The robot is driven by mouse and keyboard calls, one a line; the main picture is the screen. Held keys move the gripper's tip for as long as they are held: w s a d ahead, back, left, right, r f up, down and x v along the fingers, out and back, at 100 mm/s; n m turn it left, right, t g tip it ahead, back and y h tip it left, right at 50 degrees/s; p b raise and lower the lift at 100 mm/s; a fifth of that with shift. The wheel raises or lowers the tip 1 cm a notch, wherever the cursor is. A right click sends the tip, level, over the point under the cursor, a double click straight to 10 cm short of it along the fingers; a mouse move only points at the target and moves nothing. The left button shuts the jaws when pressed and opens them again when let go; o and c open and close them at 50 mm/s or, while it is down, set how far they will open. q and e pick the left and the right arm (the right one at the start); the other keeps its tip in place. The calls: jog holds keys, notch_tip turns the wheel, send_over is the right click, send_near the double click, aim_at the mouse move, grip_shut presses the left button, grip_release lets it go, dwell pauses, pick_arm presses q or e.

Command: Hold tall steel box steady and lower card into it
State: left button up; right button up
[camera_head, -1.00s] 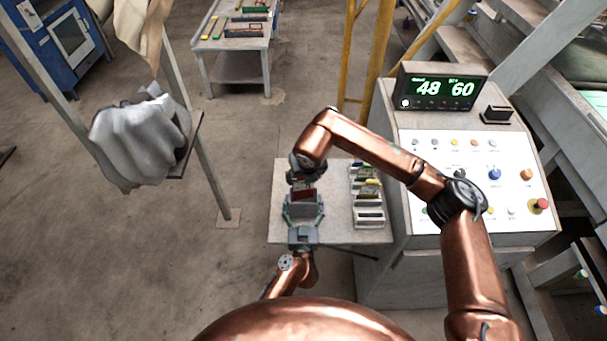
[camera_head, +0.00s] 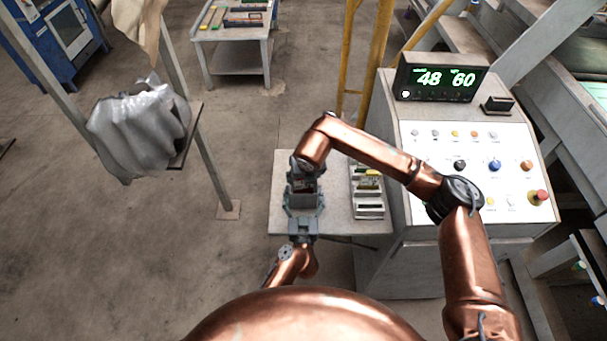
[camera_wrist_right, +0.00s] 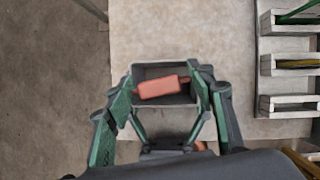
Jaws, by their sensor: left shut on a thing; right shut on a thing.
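The tall steel box (camera_head: 304,201) stands upright on the small table, seen from above. My left gripper (camera_head: 303,209) is shut on it from the near side. My right gripper (camera_head: 304,180) is directly above the box, shut on the card. In the right wrist view the orange-red card (camera_wrist_right: 162,87) lies across the box's dark rectangular mouth (camera_wrist_right: 160,70), slightly slanted to the rim, its right end higher. Whether its lower edge is inside the box cannot be told. In the head view the card is mostly hidden by my right gripper.
The small grey table (camera_head: 283,185) has free room left of the box. A rack (camera_head: 369,210) with slots and a few items stands at its right. A grey glove-like bundle (camera_head: 137,130) hangs at left.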

jog(key=shift+f, duration=0.55)
jog(key=o, duration=1.2)
jog(key=shift+r, duration=6.05)
pick_arm(q)
jog(key=o, duration=1.5)
jog(key=shift+o, duration=0.2)
